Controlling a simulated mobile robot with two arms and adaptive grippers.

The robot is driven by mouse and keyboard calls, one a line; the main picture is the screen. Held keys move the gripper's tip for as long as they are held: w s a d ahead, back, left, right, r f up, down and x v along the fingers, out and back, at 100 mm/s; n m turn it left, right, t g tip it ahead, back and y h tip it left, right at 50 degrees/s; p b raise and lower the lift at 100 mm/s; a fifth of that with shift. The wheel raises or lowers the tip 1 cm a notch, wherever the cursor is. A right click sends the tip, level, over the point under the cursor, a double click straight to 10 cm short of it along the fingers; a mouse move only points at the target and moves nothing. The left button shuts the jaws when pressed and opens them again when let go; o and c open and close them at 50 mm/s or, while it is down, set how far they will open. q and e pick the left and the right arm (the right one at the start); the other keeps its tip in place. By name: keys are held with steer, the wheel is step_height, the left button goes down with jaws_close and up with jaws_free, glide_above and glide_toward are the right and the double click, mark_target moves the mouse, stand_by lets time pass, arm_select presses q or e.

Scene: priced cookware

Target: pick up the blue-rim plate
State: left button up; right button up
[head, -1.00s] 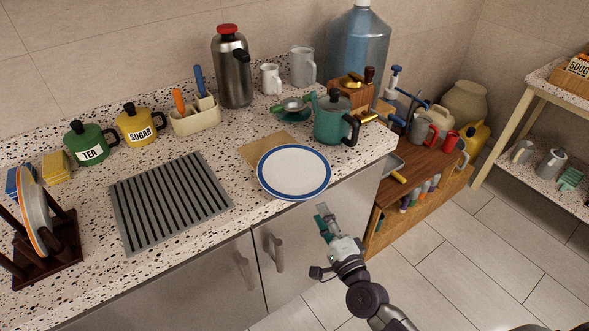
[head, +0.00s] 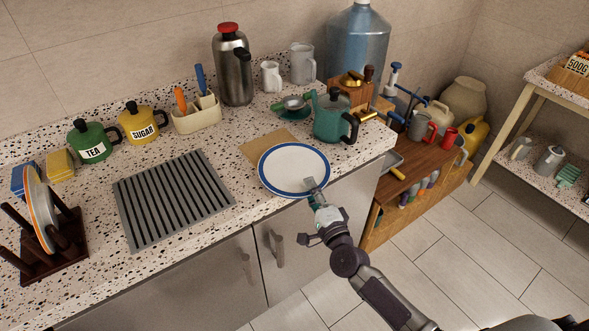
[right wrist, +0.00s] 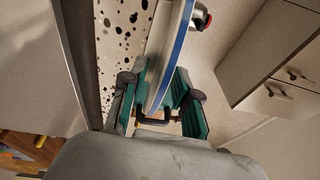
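The blue-rim plate (head: 293,168) is white with a blue band and lies flat on the speckled counter, its near edge by the counter's front edge. In the right wrist view the plate (right wrist: 168,55) shows edge-on. My right gripper (head: 313,190) is at the plate's near rim, one finger above the rim. In the right wrist view its green-padded fingers (right wrist: 158,95) stand apart on either side of the rim, with some gap showing, and do not look closed on it. My left gripper is in neither view.
A teal teapot (head: 334,119) stands right behind the plate, and a tan board (head: 258,146) lies partly under or behind it. A striped drain mat (head: 172,198) lies to the left. Floor space is free at the lower right.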

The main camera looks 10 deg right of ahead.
jaws_close()
steer(key=shift+r, duration=0.1)
